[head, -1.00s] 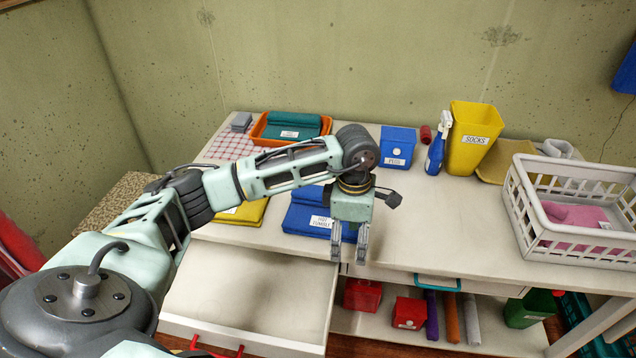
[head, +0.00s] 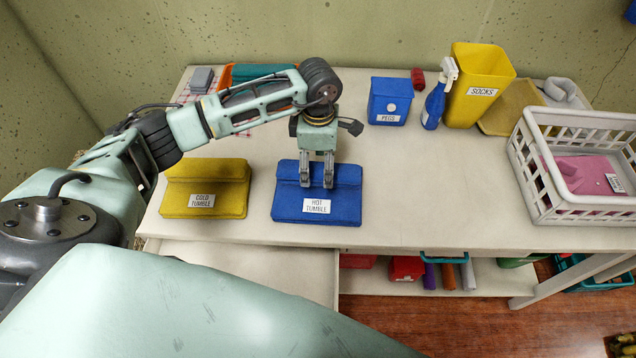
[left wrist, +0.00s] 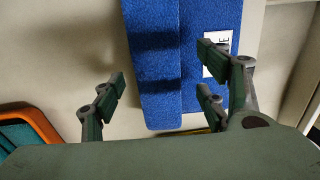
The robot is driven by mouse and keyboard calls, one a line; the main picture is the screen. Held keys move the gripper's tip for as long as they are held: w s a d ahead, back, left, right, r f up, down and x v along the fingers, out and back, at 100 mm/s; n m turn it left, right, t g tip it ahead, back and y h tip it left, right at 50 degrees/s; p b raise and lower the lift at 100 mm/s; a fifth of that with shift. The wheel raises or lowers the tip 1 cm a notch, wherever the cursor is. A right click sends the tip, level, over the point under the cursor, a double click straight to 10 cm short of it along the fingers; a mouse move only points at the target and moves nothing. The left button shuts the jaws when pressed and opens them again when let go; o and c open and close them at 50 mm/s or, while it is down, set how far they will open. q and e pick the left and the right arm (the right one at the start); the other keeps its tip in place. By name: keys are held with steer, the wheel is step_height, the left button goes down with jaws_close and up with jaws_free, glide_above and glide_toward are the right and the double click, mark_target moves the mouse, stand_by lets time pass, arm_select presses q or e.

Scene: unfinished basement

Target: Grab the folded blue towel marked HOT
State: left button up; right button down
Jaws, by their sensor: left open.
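The folded blue towel (head: 288,208) lies on the table with a white label reading HOT TUMBLE, its folded ridge toward the back. My left gripper (head: 316,186) points down over the towel's right half, its fingers overlapping the ridge and the area behind the label. In the left wrist view, the blue towel (left wrist: 152,70) runs between the spread fingers of my left gripper (left wrist: 163,90), with part of its label by the right-hand fingers. The gripper is open and holds nothing. I cannot tell whether its fingertips touch the cloth. My right gripper is not in view.
A folded yellow towel (head: 178,190) marked COLD TUMBLE lies left of the blue one. An orange tray (head: 226,78) sits behind my arm. A blue pegs box (head: 375,103), spray bottle (head: 434,105), yellow socks bin (head: 465,110) and white basket (head: 522,165) stand right. The table's right front is clear.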

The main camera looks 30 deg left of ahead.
mark_target(319, 169)
arm_select(q)
steer(key=f, duration=0.3)
steer(key=shift+w+f+p, duration=0.15)
steer(key=shift+w+p, duration=0.1)
steer(key=shift+p, duration=0.15)
steer(key=shift+f, duration=0.1)
steer(key=shift+c, duration=0.2)
steer(key=c, duration=1.3)
steer(key=shift+c, duration=0.2)
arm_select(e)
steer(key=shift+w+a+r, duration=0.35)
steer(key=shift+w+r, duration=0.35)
